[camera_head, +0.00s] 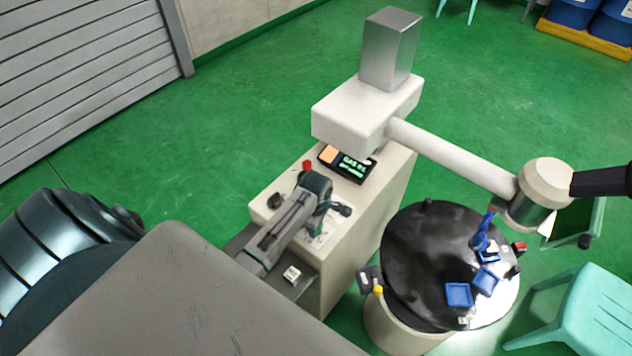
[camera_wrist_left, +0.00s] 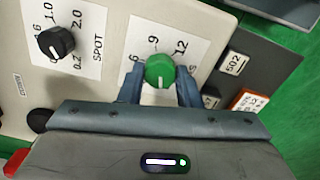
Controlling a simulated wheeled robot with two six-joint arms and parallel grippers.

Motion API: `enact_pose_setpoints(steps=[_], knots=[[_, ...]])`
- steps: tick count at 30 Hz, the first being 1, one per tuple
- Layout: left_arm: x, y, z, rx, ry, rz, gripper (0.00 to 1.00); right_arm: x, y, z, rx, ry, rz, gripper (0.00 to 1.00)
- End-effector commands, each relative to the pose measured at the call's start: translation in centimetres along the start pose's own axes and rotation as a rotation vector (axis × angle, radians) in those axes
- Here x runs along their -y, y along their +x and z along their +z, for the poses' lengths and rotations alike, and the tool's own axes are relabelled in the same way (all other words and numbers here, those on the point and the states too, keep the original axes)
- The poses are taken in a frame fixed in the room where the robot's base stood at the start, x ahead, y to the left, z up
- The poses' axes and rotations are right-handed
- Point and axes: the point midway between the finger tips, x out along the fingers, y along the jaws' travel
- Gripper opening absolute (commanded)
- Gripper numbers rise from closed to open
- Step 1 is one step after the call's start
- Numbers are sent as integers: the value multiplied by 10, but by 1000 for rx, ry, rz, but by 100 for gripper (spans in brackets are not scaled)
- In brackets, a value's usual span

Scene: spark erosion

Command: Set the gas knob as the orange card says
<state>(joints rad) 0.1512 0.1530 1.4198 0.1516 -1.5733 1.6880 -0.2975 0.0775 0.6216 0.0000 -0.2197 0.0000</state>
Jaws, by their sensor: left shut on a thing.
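In the left wrist view a green knob (camera_wrist_left: 160,70) stands on a white dial label (camera_wrist_left: 140,35) with 6, 9 and 12 around it. My left gripper (camera_wrist_left: 160,90) is shut on the green knob, a finger on either side. The knob's setting is not clear to me. In the head view my left gripper (camera_head: 334,206) is at the machine's top and hides the knob. My right gripper is out of view.
A black knob (camera_wrist_left: 54,43) marked SPOT sits left of the green one. A red knob (camera_head: 307,165) and a black display (camera_head: 347,164) with green text are close by. A dark round table (camera_head: 425,240) with blue parts stands at right under the machine's white arm (camera_head: 450,155).

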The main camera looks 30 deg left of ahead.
Motion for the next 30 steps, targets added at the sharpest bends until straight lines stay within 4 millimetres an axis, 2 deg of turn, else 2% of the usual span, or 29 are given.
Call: enact_pose_setpoints(steps=[30], knots=[[-2, -2, 0, -2, 948, 3, 8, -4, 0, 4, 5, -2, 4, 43]])
